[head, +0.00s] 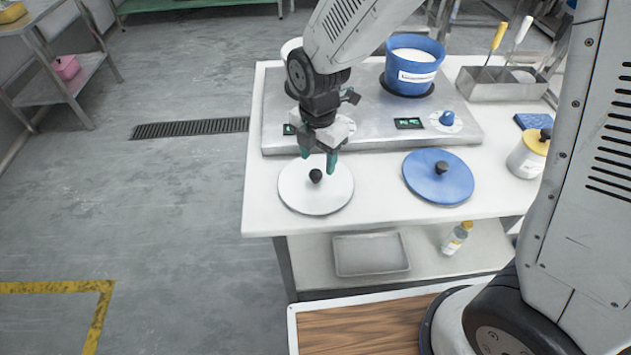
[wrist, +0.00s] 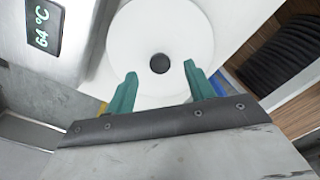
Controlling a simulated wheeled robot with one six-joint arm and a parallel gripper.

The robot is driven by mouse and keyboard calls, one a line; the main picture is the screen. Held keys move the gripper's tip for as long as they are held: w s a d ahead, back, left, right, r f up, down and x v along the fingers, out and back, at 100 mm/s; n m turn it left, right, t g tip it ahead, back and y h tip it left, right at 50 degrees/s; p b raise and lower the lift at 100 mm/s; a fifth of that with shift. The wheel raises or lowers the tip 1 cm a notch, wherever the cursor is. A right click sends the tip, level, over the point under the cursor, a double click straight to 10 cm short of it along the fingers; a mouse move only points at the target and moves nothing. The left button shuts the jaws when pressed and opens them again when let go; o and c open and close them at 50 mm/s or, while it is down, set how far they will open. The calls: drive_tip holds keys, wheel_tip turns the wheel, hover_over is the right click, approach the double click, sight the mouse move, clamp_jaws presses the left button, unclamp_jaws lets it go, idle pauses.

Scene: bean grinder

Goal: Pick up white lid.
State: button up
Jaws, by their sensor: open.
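The white lid (head: 316,198) lies flat on the white table near its front left corner. It is round with a black knob (head: 315,175) in its middle. My gripper (head: 319,163) is above the back part of the lid, fingers pointing down. In the wrist view the white lid (wrist: 190,30) fills the middle, with the knob (wrist: 160,63) just beyond and between the two green fingertips (wrist: 157,69). The fingers are apart and nothing is between them that I can see held. Whether the fingertips are level with the knob is hard to tell.
A blue lid (head: 438,176) lies to the right on the table (head: 263,218). Behind is a metal hot plate (head: 365,137) with displays and a blue pot (head: 414,72). A yellow-lidded white jar (head: 527,158) and a metal utensil box (head: 500,88) stand at the right.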

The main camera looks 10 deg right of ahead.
sight(316, 173)
drive_tip(key=f, duration=0.4)
drive_tip(key=shift+s+a+f, duration=0.15)
drive_tip(key=shift+a+f, duration=0.1)
drive_tip(key=shift+f, duration=0.15)
drive_tip(key=c, duration=1.1)
drive_tip(key=shift+o, duration=0.2)
drive_tip(key=shift+r, duration=0.15)
